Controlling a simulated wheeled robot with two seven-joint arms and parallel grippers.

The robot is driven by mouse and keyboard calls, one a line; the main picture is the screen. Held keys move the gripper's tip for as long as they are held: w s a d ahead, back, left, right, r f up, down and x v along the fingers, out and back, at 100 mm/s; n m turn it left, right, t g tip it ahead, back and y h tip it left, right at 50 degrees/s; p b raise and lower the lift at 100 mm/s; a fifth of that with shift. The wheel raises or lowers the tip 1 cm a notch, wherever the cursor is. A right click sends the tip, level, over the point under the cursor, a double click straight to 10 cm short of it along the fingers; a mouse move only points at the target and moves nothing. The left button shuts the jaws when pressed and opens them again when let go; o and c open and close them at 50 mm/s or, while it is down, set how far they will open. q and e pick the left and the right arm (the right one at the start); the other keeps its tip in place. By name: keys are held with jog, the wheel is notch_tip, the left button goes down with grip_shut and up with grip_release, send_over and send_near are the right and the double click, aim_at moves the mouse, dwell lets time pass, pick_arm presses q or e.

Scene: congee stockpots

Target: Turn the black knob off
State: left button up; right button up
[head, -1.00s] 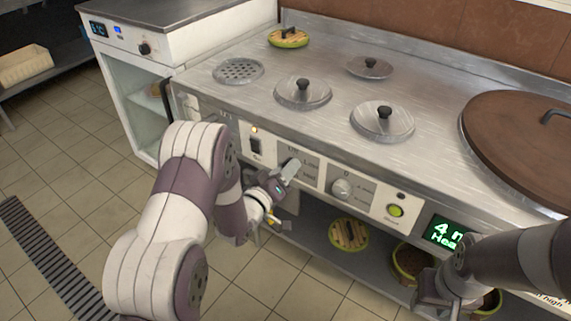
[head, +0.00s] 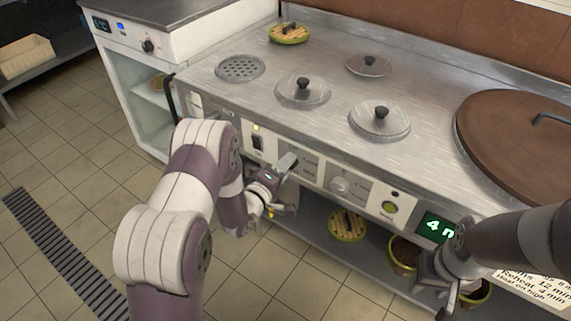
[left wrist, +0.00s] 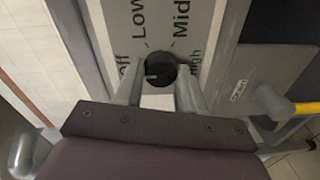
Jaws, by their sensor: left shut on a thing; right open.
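The black knob (left wrist: 160,70) shows in the left wrist view on the pale panel, among the words Off, Low, Mid and High. My left gripper (left wrist: 159,88) is shut on the knob, one finger on each side. In the head view my left gripper (head: 287,163) is at the stove's front panel and hides the knob there. My right gripper (head: 443,280) is open and empty, low in front of the panel at the right.
A grey knob (head: 341,186), a green button (head: 389,208) and a green display (head: 436,227) lie along the panel (head: 365,200) to the right. A lit switch (head: 258,142) is to the left. Lidded pots (head: 380,120) are above; a shelf (head: 318,229) is below.

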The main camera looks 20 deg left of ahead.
dwell(0.4)
pick_arm(q)
jog(key=o, duration=1.1)
jog(key=shift+c, duration=0.2)
jog(key=p+v, duration=0.3)
jog(key=v, duration=0.9)
jog(key=shift+s, duration=0.35)
jog(key=shift+a, duration=0.15)
